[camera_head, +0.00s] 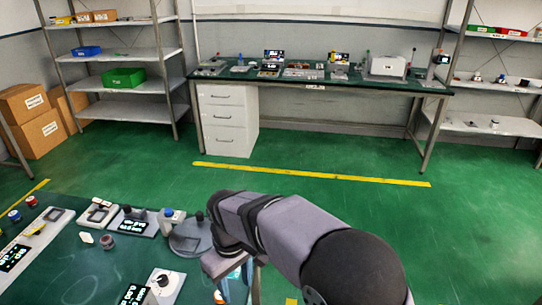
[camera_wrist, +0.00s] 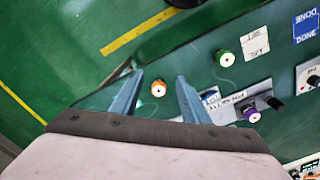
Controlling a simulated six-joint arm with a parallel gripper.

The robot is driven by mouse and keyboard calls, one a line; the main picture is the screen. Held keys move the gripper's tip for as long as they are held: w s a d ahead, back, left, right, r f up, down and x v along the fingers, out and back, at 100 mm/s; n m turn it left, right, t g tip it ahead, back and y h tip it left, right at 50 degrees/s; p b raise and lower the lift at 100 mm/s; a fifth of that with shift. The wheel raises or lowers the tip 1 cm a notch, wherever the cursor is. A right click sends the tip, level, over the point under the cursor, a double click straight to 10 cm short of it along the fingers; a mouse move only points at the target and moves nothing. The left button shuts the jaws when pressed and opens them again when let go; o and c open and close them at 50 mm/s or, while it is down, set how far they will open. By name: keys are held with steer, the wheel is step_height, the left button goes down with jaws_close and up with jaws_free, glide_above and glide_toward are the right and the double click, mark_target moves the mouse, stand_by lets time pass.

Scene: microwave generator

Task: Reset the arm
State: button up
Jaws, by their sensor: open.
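My gripper (camera_wrist: 158,82) shows in the wrist view with its two blue-grey fingers spread apart and nothing held between them. A small round orange-and-white piece (camera_wrist: 158,89) appears in the gap between the fingers, on the dark green table below; the fingers do not clearly touch it. In the head view my arm (camera_head: 285,232) reaches from the lower right over the right part of the near table (camera_head: 75,270). There the gripper points down and is mostly hidden behind my own wrist.
Several small devices, such as a black-and-white one (camera_head: 134,222), stand on the near table. A workbench (camera_head: 325,83), shelves (camera_head: 128,87) and boxes (camera_head: 38,128) stand across open green floor.

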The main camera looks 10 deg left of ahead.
steer(key=d+m, duration=0.5)
steer(key=d, duration=1.2)
steer(key=s+d+f+m, duration=0.2)
steer(key=s+d+m, duration=0.3)
steer(key=s+d, duration=0.5)
steer(key=d, duration=0.3)
steer(key=shift+d+f+m, duration=0.2)
steer(key=shift+f+m, duration=0.2)
